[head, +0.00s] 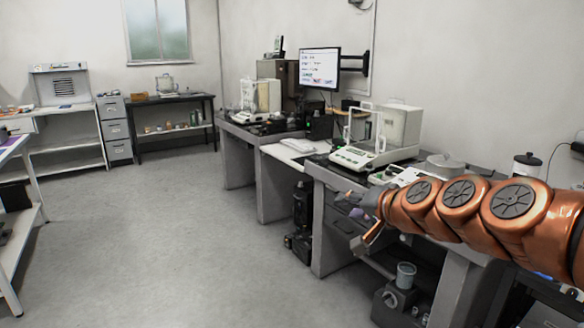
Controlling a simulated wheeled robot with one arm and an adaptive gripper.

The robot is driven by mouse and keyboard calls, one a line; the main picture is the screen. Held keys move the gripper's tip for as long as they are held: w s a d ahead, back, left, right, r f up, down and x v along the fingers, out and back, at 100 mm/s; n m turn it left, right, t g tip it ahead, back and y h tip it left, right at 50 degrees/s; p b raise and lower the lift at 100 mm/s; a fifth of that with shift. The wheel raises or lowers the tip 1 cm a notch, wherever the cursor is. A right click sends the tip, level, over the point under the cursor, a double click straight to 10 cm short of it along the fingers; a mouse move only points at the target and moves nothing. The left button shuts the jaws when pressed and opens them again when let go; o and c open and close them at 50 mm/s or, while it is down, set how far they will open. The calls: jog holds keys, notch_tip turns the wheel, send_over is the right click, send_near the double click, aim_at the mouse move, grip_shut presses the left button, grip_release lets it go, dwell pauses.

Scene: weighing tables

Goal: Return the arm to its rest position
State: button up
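My copper-coloured arm reaches in from the right edge of the head view, stretched out to the left in front of the near weighing table. My gripper (362,222) is at its left end, by the table's front edge. One finger points down and left, and the other points left. The fingers stand apart and I see nothing between them. The gripper appears clear of the tabletop, though the exact gap is hard to judge.
The near weighing table (330,241) carries a balance with a glass case (399,124). A second balance (262,95) stands farther back, near a monitor (320,67). A white shelf table (20,165) is at the left. Open grey floor (160,240) lies between.

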jog(key=s+a+f+n+g+h+p, duration=0.1)
jog(key=s+a+f+n+g+p, duration=0.2)
jog(key=s, duration=0.6)
jog(key=s+a+n+g+h+p, duration=0.15)
jog(key=s+g+p, duration=0.3)
jog(key=s, duration=0.55)
jog(key=s+d+g+h+p, duration=0.1)
jog(key=s+d+g+p, duration=0.1)
jog(key=s, duration=0.5)
jog(key=s+d+g+h+p, duration=0.1)
jog(key=s+d+g+p, duration=0.1)
jog(key=s+d, duration=0.2)
jog(key=s+d+f+n+g+h+p, duration=0.1)
jog(key=s+d+g+p, duration=0.1)
jog(key=s, duration=0.7)
jog(key=shift+s+d+p, duration=0.4)
jog(key=shift+d, duration=0.45)
jog(key=shift+d, duration=0.1)
